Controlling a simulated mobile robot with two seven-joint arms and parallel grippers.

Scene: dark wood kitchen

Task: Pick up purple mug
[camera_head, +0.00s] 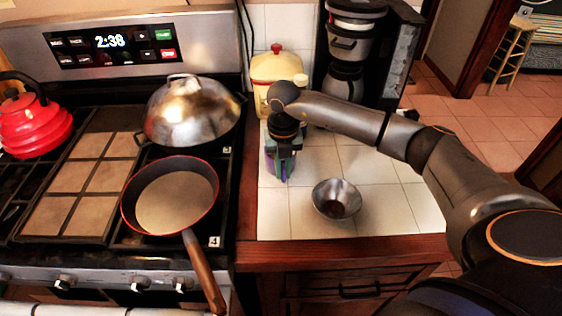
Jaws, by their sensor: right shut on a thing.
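The purple mug (271,166) stands on the white tiled counter near the stove's right edge, mostly covered by my right gripper. A strip of its purple side shows, along with some green. My right gripper (281,160) reaches straight down from above and is shut on the mug. The mug appears to be at counter height; I cannot tell whether it is lifted. My left gripper is not in view.
A metal bowl (337,199) sits on the counter in front. On the stove are a frying pan (175,196), a domed lid (192,111) and a red kettle (33,124). The counter's right part is clear.

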